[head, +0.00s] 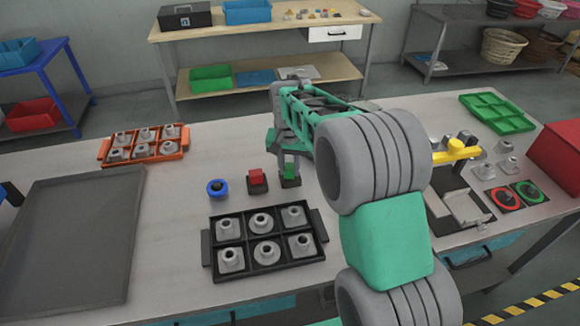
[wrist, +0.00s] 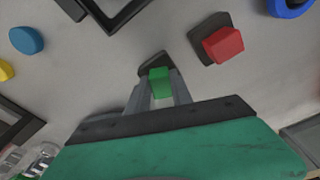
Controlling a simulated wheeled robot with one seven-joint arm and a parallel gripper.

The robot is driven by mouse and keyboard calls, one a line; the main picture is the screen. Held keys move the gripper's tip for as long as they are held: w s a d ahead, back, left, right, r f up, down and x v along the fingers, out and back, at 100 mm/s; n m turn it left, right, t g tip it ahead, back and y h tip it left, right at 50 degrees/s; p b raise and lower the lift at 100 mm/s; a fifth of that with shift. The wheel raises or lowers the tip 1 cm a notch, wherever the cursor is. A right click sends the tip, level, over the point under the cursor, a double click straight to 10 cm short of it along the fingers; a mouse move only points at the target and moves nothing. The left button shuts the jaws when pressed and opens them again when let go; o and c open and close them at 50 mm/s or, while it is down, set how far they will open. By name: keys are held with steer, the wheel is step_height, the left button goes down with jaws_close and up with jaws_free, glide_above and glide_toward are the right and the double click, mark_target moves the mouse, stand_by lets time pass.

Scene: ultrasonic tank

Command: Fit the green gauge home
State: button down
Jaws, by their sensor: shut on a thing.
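The green gauge (head: 289,171) is a small green block at a dark base (head: 291,183) on the table, right of a red block. My gripper (head: 290,165) points down and is shut on it. In the wrist view the green gauge (wrist: 159,83) sits between my fingertips (wrist: 158,88), with the dark base (wrist: 154,63) just beyond it. The fingers partly hide it, and I cannot tell whether it is fully seated or slightly above the base.
Close left is a red block (head: 257,176) on a similar dark base, then a blue round piece (head: 217,187). A black tray (head: 207,249) of grey parts stands in front. An orange tray (head: 104,150) and a large grey tray (head: 70,240) are left. Right is a yellow-handled device (head: 460,149).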

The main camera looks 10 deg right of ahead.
mark_target(289, 171)
steer(key=c, duration=1.1)
jaws_free()
steer(key=shift+o, duration=0.2)
steer(key=r, duration=0.4)
steer(key=r+b, duration=0.1)
steer(key=r, duration=0.2)
steer(key=shift+s+a, duration=0.15)
steer(key=shift+s, duration=0.15)
steer(key=shift+r, duration=0.35)
